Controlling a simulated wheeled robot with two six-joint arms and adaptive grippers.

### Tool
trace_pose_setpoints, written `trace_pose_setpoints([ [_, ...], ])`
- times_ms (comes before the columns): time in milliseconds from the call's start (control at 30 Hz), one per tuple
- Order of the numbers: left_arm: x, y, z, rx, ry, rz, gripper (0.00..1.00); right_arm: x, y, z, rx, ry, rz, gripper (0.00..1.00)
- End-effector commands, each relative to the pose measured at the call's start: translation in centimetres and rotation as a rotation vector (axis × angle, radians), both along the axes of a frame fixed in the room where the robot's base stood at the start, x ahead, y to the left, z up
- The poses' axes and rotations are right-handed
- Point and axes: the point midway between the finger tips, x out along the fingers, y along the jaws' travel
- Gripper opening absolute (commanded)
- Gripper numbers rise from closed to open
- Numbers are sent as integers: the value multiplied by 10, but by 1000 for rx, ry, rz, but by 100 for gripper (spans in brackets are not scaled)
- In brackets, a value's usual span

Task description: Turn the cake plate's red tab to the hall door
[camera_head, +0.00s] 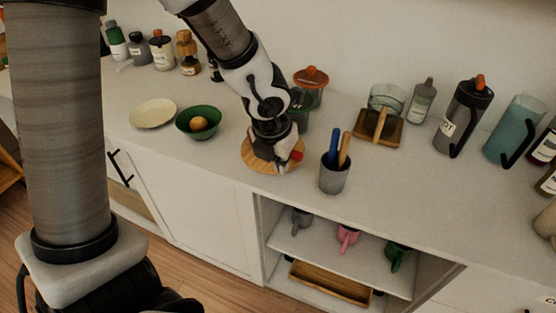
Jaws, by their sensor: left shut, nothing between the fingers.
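The cake plate (249,158) is a round wooden disc on the white counter, near its front edge. Its red tab (297,156) shows on the right side of the plate. My left gripper (269,150) points down over the plate, shut with nothing held, and hides much of its middle. I cannot tell whether the fingertips touch the plate or the tab. No hall door can be made out. My right gripper is not in view.
A grey cup with blue and wooden handles (334,176) stands close right of the plate. A green bowl (199,123) and a cream plate (154,113) lie to the left. A red-lidded jar (311,84) stands behind. Open shelves (330,247) below hold mugs.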

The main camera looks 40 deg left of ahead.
Motion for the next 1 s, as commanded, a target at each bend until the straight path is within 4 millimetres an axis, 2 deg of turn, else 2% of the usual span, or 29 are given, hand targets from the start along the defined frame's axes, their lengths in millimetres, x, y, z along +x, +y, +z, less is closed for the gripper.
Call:
trace_pose_setpoints([
  [33,3,0,-20,0,2,1,0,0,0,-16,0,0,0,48],
  [100,7,1,-33,-1,0,0,0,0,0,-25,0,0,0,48],
  [167,19,2,-20,-1,-1,3,0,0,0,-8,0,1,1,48],
  [333,41,4,-21,0,0,1,0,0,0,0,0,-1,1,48],
  [733,47,4,-22,-1,0,0,0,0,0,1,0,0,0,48],
  [1000,61,4,-17,0,3,-1,0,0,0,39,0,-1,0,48],
])
